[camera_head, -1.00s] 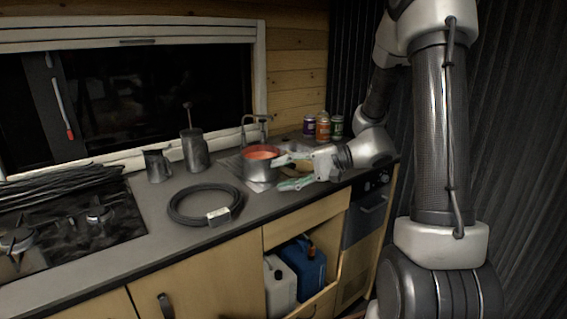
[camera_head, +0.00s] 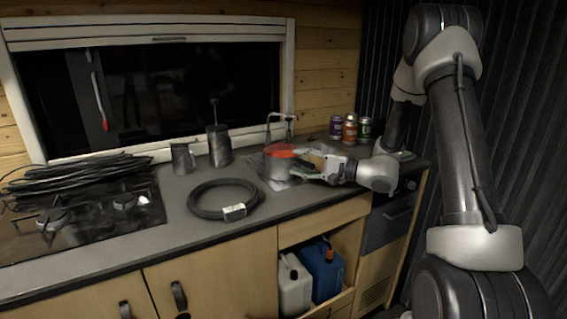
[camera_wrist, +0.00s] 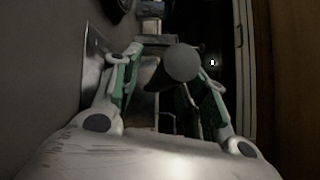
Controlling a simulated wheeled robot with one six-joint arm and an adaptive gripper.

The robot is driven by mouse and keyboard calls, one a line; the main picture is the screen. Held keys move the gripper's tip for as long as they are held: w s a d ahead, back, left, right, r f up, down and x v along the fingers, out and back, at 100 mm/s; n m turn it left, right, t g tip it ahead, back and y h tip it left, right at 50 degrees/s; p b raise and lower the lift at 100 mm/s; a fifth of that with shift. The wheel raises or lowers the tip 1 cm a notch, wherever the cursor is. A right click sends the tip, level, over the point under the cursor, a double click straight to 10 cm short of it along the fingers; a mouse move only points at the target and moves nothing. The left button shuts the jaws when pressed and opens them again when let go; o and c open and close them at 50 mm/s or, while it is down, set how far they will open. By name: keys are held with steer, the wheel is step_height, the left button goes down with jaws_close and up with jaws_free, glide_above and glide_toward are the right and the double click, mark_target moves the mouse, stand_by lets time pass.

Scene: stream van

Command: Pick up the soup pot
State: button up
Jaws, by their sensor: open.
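The soup pot (camera_head: 275,168) is a grey metal pot with red-orange soup in it, standing upright at the sink area of the counter. My gripper (camera_head: 306,165) is at the pot's right side, with its green-padded fingers reaching left toward it. In the head view the fingers overlap the pot's right edge, and I cannot tell whether they touch it. In the wrist view my gripper (camera_wrist: 165,80) is open, with the fingers spread apart. A grey round shape with a dark part beside it shows between them; I cannot tell whether it is the pot's handle.
A tap (camera_head: 280,122) stands behind the pot, and several cans (camera_head: 350,130) stand behind my gripper. A coiled hose (camera_head: 190,205), a mug (camera_head: 183,159) and a tall canister (camera_head: 219,148) are to the left. Jugs (camera_head: 324,268) sit in the open cabinet below. The front counter strip is clear.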

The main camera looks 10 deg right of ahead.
steer(key=shift+a, duration=0.1)
jaws_close()
steer(key=shift+r, duration=0.15)
